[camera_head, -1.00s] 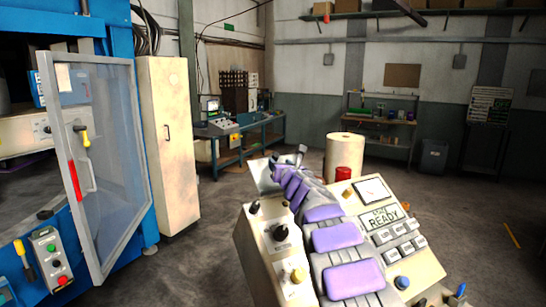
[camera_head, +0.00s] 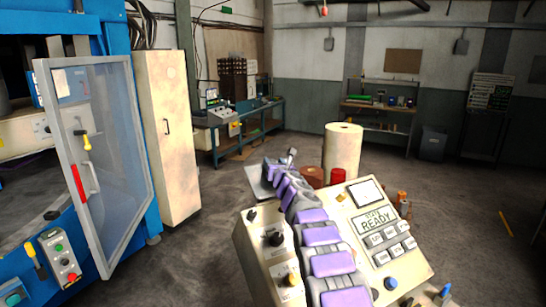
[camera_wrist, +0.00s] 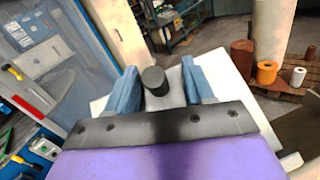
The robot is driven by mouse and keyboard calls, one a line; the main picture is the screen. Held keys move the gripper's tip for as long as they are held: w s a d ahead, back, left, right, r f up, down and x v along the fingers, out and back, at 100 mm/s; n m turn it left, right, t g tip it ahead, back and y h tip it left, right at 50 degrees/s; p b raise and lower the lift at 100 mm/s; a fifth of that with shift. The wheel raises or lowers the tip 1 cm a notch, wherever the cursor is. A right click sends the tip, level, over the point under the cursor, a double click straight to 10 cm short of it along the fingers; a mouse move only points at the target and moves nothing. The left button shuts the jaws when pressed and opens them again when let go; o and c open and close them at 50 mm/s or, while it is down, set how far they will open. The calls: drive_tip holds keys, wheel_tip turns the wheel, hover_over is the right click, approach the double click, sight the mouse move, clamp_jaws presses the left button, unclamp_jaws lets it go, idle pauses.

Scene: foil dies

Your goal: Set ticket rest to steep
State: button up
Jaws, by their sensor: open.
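A pale plate (camera_wrist: 232,82) lies under my gripper in the wrist view. A dark grey round knob or peg (camera_wrist: 154,80) stands up between my fingers. My gripper (camera_wrist: 159,68) is open, with one blue finger on each side of the peg and gaps showing. In the head view the plate (camera_head: 258,182) shows at the far end of my purple arm, with a small lever-like piece (camera_head: 292,155) beyond it. My gripper's fingers (camera_head: 272,166) are small and partly hidden there. I cannot tell for sure which part is the ticket rest, or its slope.
A blue machine (camera_head: 105,30) with an open clear door (camera_head: 100,150) stands at left, beside a cream cabinet (camera_head: 170,130). A large pale roll (camera_head: 342,150) stands behind the plate. Orange and white spools (camera_wrist: 267,72) sit nearby. Open floor lies at right.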

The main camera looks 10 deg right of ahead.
drive_tip(key=shift+w+r+p, duration=0.1)
drive_tip(key=shift+w+p, duration=0.25)
drive_tip(key=shift+p, duration=0.05)
drive_tip(key=shift+w+a, duration=0.1)
drive_tip(key=shift+a, duration=0.45)
drive_tip(key=shift+d, duration=0.3)
drive_tip(key=c, duration=0.5)
drive_tip(key=shift+a, duration=0.1)
clamp_jaws()
